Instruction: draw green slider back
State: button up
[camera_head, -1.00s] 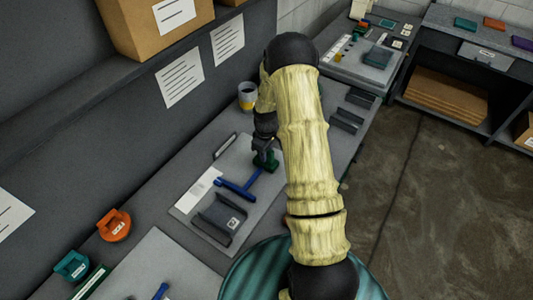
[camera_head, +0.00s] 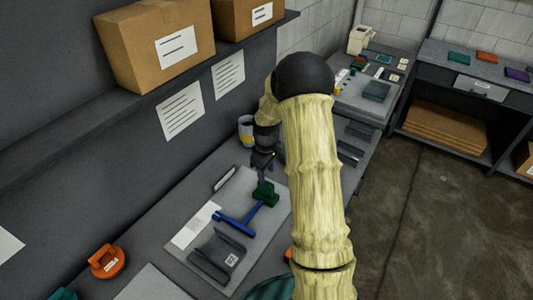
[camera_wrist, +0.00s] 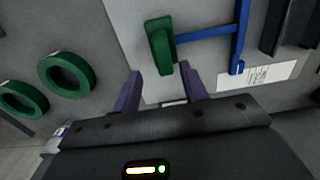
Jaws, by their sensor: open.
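The green slider (camera_head: 265,193) sits at the far end of a blue T-shaped rail (camera_head: 236,219) on a light grey board (camera_head: 262,232). In the wrist view the green slider (camera_wrist: 160,46) stands just beyond my fingertips, with the blue rail (camera_wrist: 205,33) running right from it. My gripper (camera_head: 264,172) is above the slider in the head view. In the wrist view my gripper (camera_wrist: 161,72) has its two purple fingers spread, with nothing held between them. The fingers appear apart from the slider; the exact gap is hard to tell.
A dark bracket (camera_head: 217,257) and a white label (camera_head: 195,226) lie on the board. A mug (camera_head: 246,129) stands behind, near the wall. An orange part (camera_head: 107,262) lies at left. Two green rings (camera_wrist: 66,75) show left in the wrist view.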

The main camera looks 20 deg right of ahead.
notch_tip(320, 180, up, 9)
jog(key=b, duration=0.1)
jog(key=shift+r, duration=0.2)
dwell(0.4)
jog(key=s+a+r+m+t, duration=0.1)
jog(key=s+a+m, duration=0.2)
jog(key=s, duration=0.7)
jog(key=s+a+m+t, duration=0.1)
jog(key=s+a+m, duration=0.2)
jog(key=s+a, duration=0.4)
jog(key=s, duration=0.3)
jog(key=shift+a+r+m+t, duration=0.3)
jog(key=shift+a+r+m, duration=0.1)
